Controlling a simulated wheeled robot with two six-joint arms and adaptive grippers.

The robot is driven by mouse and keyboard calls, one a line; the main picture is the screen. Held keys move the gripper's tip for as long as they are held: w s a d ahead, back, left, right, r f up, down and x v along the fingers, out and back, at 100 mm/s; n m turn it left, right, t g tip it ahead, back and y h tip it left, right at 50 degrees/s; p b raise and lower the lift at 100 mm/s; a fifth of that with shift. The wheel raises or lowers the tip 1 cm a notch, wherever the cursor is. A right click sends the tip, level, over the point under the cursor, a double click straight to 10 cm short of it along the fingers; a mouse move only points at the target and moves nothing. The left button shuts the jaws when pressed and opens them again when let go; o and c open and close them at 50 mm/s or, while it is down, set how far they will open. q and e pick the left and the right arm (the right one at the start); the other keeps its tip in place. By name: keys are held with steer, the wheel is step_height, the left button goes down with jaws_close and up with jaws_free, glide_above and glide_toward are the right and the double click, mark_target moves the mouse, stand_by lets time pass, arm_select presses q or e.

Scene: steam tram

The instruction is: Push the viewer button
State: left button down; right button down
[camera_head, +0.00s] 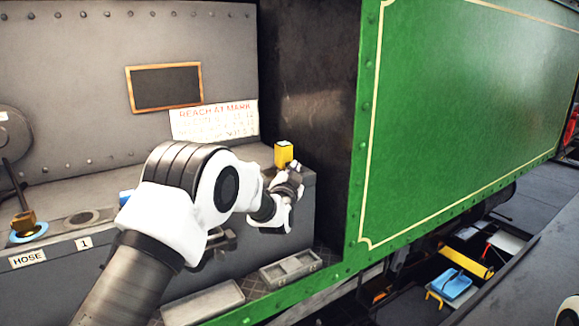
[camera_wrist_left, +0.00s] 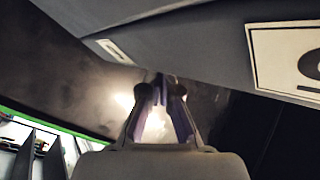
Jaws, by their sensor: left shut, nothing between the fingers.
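I cannot pick out a viewer button for certain in either view. A small yellow block (camera_head: 283,153) stands on the grey ledge (camera_head: 308,178), near its right end. My left gripper (camera_head: 291,187) is just below and right of this block, in front of the ledge's face. My arm hides part of that face. In the left wrist view the gripper's fingers (camera_wrist_left: 161,88) are shut with nothing between them, below a dark grey panel edge (camera_wrist_left: 190,45). A white label (camera_wrist_left: 290,60) with part of a dark character is at the right.
A green side panel (camera_head: 460,110) stands right of the ledge. A "REACH AT MARK" sign (camera_head: 214,121) and a framed blackboard (camera_head: 164,87) are on the back wall. A "HOSE" label (camera_head: 27,259) is at left. Grey trays (camera_head: 290,268) lie below the gripper.

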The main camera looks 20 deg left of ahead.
arm_select(q)
steer(key=shift+w+a, duration=0.25)
steer(key=shift+a, duration=0.05)
stand_by(0.6)
steer(key=shift+s+d, duration=0.1)
steer(key=shift+d, duration=0.05)
steer(key=shift+s+d, duration=0.45)
steer(key=shift+d, duration=0.1)
steer(key=shift+b, duration=0.3)
steer(key=shift+s+d, duration=0.75)
steer(key=shift+d, duration=0.25)
steer(key=shift+s+d, duration=0.75)
steer(key=shift+d, duration=0.25)
